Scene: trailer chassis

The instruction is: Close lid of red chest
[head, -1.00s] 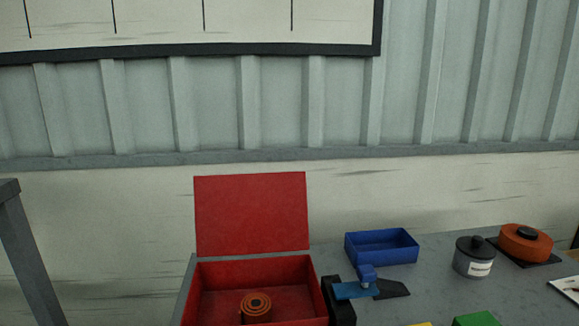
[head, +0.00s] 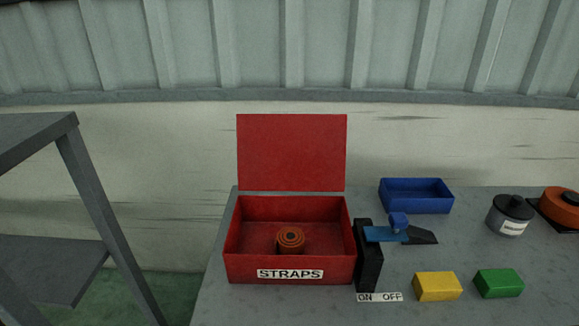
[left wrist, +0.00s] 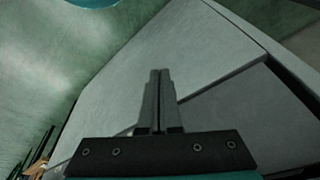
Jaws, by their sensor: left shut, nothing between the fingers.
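The red chest (head: 290,271) labelled STRAPS stands at the left end of the grey bench in the head view. Its red lid (head: 291,152) is open and stands upright at the back. A coiled orange strap (head: 290,240) lies inside the chest. My left gripper (left wrist: 160,72) shows only in the left wrist view, with its fingers together and nothing between them, away from the chest. My right gripper is not in view.
A black stand with a blue lever (head: 385,234) is close to the chest's right side. A blue tray (head: 416,196), yellow block (head: 437,286), green block (head: 498,283) and grey canister (head: 510,215) are farther right. A grey shelf frame (head: 85,180) stands at left, apart from the bench.

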